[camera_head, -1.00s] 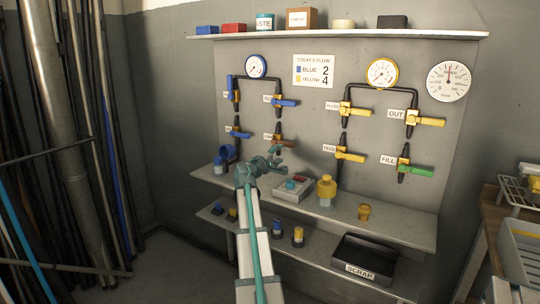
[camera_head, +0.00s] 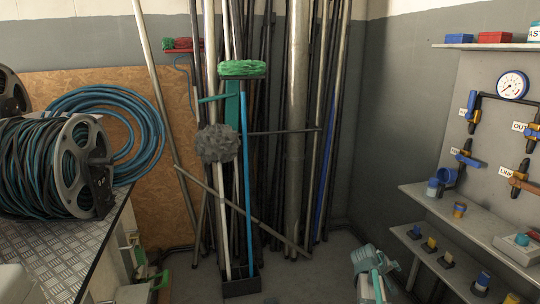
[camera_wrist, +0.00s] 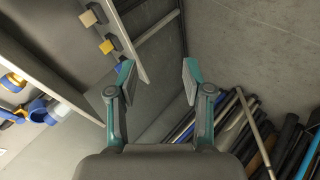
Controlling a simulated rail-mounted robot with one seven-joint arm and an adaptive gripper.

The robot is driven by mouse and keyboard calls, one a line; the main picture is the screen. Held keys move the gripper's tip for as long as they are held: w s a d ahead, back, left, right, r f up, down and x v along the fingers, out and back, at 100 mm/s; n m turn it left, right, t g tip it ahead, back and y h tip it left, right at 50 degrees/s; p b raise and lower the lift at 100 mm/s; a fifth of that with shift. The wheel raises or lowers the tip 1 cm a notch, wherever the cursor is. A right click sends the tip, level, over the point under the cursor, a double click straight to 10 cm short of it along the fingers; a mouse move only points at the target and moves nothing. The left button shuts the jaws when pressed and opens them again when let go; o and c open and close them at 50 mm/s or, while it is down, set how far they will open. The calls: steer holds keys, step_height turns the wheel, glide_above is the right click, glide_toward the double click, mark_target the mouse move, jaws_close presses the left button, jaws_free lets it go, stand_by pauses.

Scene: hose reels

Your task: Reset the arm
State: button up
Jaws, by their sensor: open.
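My gripper (camera_wrist: 157,78) shows in the wrist view with its two teal fingers spread apart and nothing between them. Beyond the fingers lie the grey wall and the ends of narrow shelves. In the head view my gripper and wrist (camera_head: 372,275) are low at the right of centre, over the floor and left of the lower shelf. The fingertips are hard to make out there.
The valve panel's upper shelf (camera_head: 470,222) and lower shelf (camera_head: 455,270) stand at the right, with small fittings on them. Poles and pipes (camera_head: 298,130) lean in the corner. A hose reel (camera_head: 75,165) sits on a metal bench (camera_head: 65,245) at the left. The wall between poles and panel is bare.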

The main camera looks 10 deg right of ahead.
steer(key=s+a+f+y, duration=0.2)
steer(key=a+f, duration=0.4)
steer(key=a, duration=0.4)
steer(key=s+a+f+y, duration=0.25)
steer(key=a+f, duration=0.35)
steer(key=a, duration=0.5)
steer(key=s+a+f+g+y, duration=0.2)
steer(key=s+a+f, duration=0.25)
steer(key=a, duration=0.45)
steer(key=s+a+f+g+y, duration=0.1)
steer(key=s+a+f+y, duration=0.15)
steer(key=s+a, duration=0.55)
steer(key=s+a+f+g, duration=0.1)
steer(key=s+f+g, duration=0.35)
steer(key=s, duration=0.65)
steer(key=s+f+g, duration=0.3)
steer(key=s+f, duration=0.2)
steer(key=s, duration=0.5)
steer(key=s+a+f+g, duration=0.1)
steer(key=s+f+g, duration=0.25)
steer(key=s, duration=0.75)
steer(key=w+r+t+p, duration=0.2)
steer(key=r+p, duration=0.5)
steer(key=p, duration=0.3)
steer(key=w+r+t+p, duration=0.1)
steer(key=w+r+p, duration=0.1)
steer(key=r+p, duration=0.6)
steer(key=shift+w+r+t+p, duration=0.2)
steer(key=shift+w+t+p, duration=0.15)
steer(key=shift+p, duration=1.25)
